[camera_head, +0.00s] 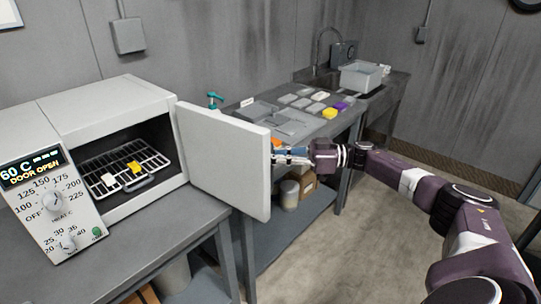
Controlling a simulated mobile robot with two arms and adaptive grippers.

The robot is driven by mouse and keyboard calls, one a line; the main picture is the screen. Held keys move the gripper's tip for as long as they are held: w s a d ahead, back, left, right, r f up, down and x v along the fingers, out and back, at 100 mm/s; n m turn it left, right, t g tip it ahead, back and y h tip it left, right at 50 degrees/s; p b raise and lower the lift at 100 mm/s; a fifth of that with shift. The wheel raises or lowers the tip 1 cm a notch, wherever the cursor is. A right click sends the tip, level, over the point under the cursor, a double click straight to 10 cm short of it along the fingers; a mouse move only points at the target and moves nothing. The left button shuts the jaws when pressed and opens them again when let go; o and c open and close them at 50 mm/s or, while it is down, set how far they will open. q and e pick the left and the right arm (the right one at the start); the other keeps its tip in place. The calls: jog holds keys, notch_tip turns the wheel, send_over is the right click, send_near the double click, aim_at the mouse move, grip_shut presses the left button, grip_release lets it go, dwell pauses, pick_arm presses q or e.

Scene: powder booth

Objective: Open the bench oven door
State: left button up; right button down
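The white bench oven (100,115) stands on the bench at the left. Its door (228,158) is swung wide open on the right side of the opening, and the display (30,170) reads "60 C" and "DOOR OPEN". Inside, a wire rack (118,172) holds a white piece (110,180) and a yellow piece (134,167). My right gripper (284,155) is at the far edge of the door, coming in from the right. Its fingertips are partly hidden by the door, so I cannot tell if they touch or grip it. My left gripper is out of view.
A second bench (310,125) behind the door carries several small coloured and grey pieces, a teal clamp-like item (214,98), a grey bin (361,76) and a sink with a tap. Containers and a brown box stand under it. The floor (370,240) in front is clear.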

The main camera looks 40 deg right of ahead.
jog(key=shift+d+f, duration=0.1)
jog(key=shift+f, duration=0.05)
jog(key=c, duration=2)
grip_release()
jog(key=shift+s+d, duration=0.1)
jog(key=shift+c, duration=0.2)
jog(key=v, duration=1.2)
